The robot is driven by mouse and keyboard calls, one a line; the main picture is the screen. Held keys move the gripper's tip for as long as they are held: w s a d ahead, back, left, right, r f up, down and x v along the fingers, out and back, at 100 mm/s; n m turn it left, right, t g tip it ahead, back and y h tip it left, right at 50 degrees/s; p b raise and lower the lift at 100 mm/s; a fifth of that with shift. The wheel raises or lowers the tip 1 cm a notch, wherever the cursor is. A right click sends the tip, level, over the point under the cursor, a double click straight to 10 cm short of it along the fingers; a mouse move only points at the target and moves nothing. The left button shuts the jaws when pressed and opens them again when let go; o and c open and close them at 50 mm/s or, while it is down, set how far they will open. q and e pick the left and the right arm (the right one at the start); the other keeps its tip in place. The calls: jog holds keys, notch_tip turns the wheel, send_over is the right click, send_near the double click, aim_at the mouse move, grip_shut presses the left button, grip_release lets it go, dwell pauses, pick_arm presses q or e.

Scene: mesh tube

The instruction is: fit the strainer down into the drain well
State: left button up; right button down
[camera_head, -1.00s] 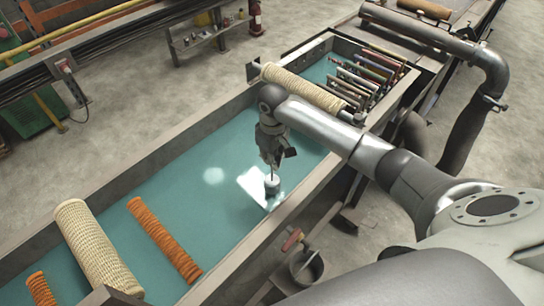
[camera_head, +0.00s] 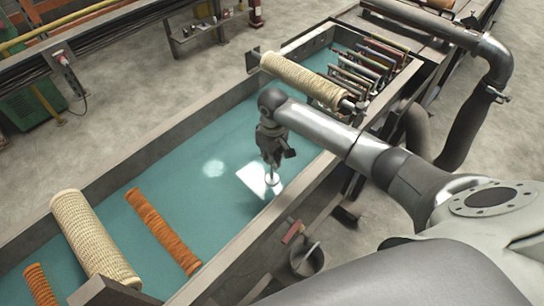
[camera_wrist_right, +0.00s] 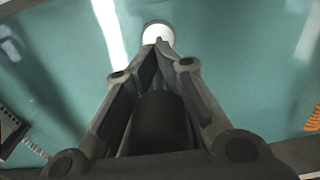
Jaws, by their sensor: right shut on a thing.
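My right gripper (camera_head: 271,164) reaches down into the long teal-lined trough (camera_head: 180,165). Its fingers are shut on a thin stem of the strainer (camera_head: 272,180), a small pale round piece just below the fingertips. In the right wrist view, the fingers (camera_wrist_right: 162,46) come together at the near edge of the strainer's white disc (camera_wrist_right: 157,33). The drain well cannot be made out separately; whether the strainer sits in it cannot be told. My left gripper is not in view.
A pale mesh roll (camera_head: 92,238) and an orange roll (camera_head: 162,230) lie at the left of the trough, with a shorter orange roll (camera_head: 40,287). Another pale roll (camera_head: 300,78) spans the trough beyond my arm, before several rods (camera_head: 370,65). The trough middle is clear.

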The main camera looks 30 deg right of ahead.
jog(key=b, duration=0.2)
send_over(272, 178)
jog(key=shift+w+d+f, duration=0.1)
jog(key=shift+f, duration=1)
jog(key=shift+w+f, duration=0.1)
jog(key=shift+f, duration=2.55)
jog(key=shift+b, duration=0.3)
jog(key=c, duration=1.4)
grip_release()
jog(key=shift+o, duration=0.2)
notch_tip(272, 178, up, 12)
jog(key=shift+d+f, duration=0.1)
